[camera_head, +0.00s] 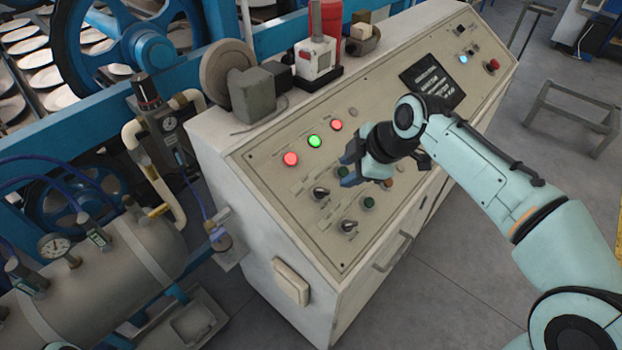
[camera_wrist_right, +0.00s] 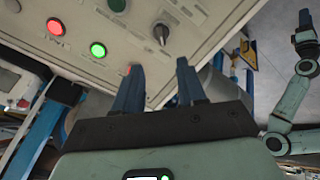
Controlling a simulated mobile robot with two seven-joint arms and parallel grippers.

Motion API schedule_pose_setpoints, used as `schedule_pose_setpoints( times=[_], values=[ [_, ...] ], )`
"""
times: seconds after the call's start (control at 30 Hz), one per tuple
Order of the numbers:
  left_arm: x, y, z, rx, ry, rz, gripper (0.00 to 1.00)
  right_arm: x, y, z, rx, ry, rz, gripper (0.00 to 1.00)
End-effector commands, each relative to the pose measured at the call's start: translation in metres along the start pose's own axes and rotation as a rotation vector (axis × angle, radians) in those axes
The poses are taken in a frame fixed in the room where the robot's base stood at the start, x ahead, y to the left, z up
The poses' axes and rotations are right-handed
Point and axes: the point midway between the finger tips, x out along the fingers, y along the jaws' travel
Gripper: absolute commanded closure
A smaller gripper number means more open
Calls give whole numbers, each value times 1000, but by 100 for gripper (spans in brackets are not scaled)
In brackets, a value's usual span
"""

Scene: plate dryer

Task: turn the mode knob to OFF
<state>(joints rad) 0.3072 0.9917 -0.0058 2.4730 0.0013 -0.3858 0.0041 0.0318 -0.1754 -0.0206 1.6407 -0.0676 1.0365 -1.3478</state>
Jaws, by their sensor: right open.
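A sloped beige control panel (camera_head: 300,215) carries two dark knobs with pale pointers, an upper knob (camera_head: 321,192) and a lower knob (camera_head: 348,226). I cannot read which is the mode knob. My right gripper (camera_head: 350,167) hangs over the panel, up and right of the upper knob in the head view. In the right wrist view, one knob (camera_wrist_right: 161,33) shows beyond and between the open, empty fingertips (camera_wrist_right: 157,65), apart from them. My left gripper (camera_wrist_right: 304,22) appears only at that view's right edge, small and away from the panel; its jaws are unclear.
Red lamp (camera_head: 290,159), green lamp (camera_head: 315,141) and another red lamp (camera_head: 337,126) line the panel. A green button (camera_head: 369,203) sits near the lower knob. A display (camera_head: 432,80) lies farther along. A tank (camera_head: 110,275) stands left of the cabinet; floor is clear at front right.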

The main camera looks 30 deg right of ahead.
Motion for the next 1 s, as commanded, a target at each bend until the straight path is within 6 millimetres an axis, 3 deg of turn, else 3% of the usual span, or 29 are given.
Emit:
schedule_pose_setpoints(
  times=[0.6, 0.8, 1.0],
  values=[
    [3, -1, 1, -1, -2, -1, 57, 112, -1, 0, 0, -1, -6, 60],
    [2, -1, 1, 0, -1, 0, 57, 128, -1, 0, 1, -1, -2, 60],
    [2, -1, 1, 0, -1, 0, 57, 131, -1, 0, 1, 0, -1, 60]
  ],
)
